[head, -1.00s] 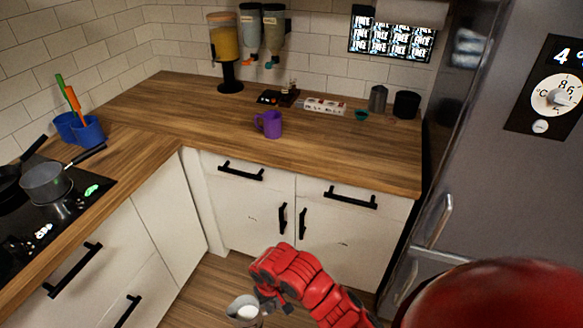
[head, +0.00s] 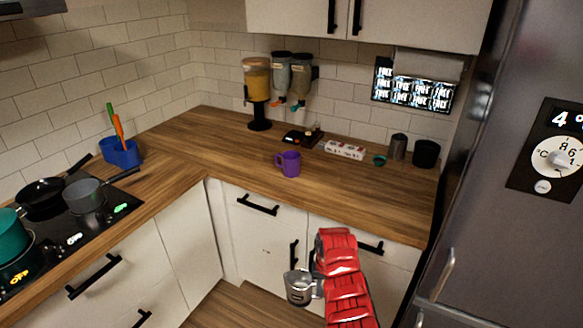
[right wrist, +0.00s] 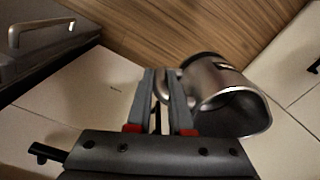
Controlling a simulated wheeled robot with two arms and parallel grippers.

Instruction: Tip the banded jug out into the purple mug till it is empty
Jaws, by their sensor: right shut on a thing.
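The purple mug (head: 289,163) stands upright on the wooden counter, its handle to the left. A silver metal jug (head: 299,288) is in front of the cabinet doors, below counter height in the head view and well short of the mug. My right gripper (head: 317,283) is shut on the jug's handle. The right wrist view shows the fingers (right wrist: 163,82) on the handle, with the jug (right wrist: 222,92) beside them and a dark ring at one end. The jug's contents cannot be made out now. My left gripper is not in view.
The wooden counter (head: 225,165) is clear in front of and left of the mug. Behind it stand a dispenser (head: 257,85), a dark tray (head: 302,138), a white box (head: 345,149) and dark canisters (head: 426,154). A fridge (head: 500,80) stands right; pans sit on the hob (head: 75,235) left.

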